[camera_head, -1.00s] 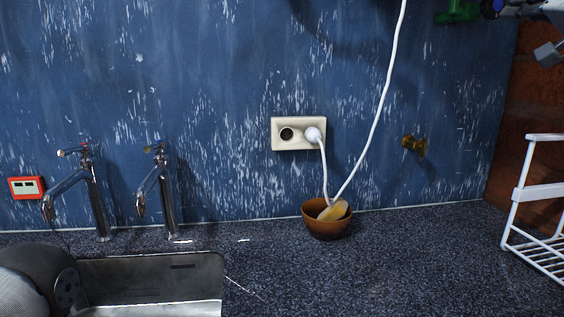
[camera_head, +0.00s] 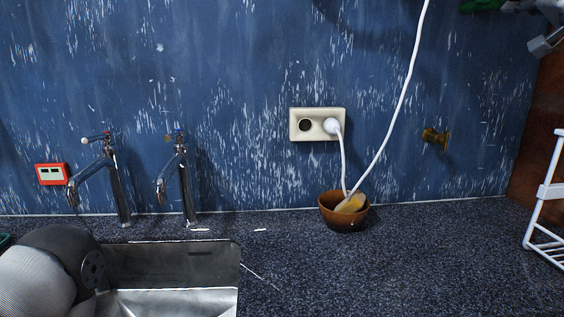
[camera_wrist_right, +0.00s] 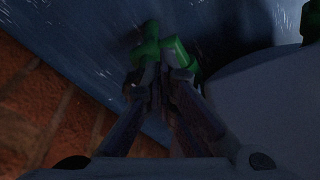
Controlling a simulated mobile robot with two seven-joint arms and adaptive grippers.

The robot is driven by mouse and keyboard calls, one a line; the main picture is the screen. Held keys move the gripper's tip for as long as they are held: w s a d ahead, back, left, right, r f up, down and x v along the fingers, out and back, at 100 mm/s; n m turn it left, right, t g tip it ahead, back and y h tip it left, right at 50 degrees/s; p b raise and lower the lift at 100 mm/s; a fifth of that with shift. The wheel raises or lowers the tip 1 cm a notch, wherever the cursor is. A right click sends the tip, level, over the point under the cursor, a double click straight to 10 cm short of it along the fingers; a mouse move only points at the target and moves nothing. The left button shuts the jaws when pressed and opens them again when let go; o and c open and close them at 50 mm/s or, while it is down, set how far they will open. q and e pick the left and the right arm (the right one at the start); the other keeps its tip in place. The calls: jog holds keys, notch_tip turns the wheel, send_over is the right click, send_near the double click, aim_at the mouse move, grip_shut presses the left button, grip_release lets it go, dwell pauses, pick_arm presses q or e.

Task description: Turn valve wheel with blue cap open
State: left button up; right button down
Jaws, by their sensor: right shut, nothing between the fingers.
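No wheel with a blue cap can be made out in either view. A green part (camera_head: 482,5) shows at the top right edge of the head view, mostly cut off, with grey parts beside it. In the right wrist view, a dark green part (camera_wrist_right: 150,48) lies right at the fingertips of my right gripper (camera_wrist_right: 158,78). The fingers are together with nothing held between them; the picture is too dark to tell whether they touch the green part. My left gripper is not in view.
Two chrome taps (camera_head: 118,185) (camera_head: 186,190) stand behind a metal sink (camera_head: 215,265). A brown bowl (camera_head: 340,221), a wall socket (camera_head: 316,112) with a white cable, a brass fitting (camera_head: 436,138) and a white rack (camera_head: 552,190) are nearby.

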jog(key=shift+d+r, duration=0.1)
jog(key=shift+d+f, duration=0.25)
jog(key=shift+f, duration=0.05)
jog(key=shift+d+f, duration=0.25)
jog(key=shift+d, duration=0.3)
jog(key=shift+d+f, duration=0.25)
jog(key=shift+d, duration=0.25)
dwell(0.4)
jog(key=v, duration=0.5)
jog(key=shift+s+d+r, duration=0.1)
jog(key=shift+s+d, duration=0.2)
jog(key=shift+s, duration=0.1)
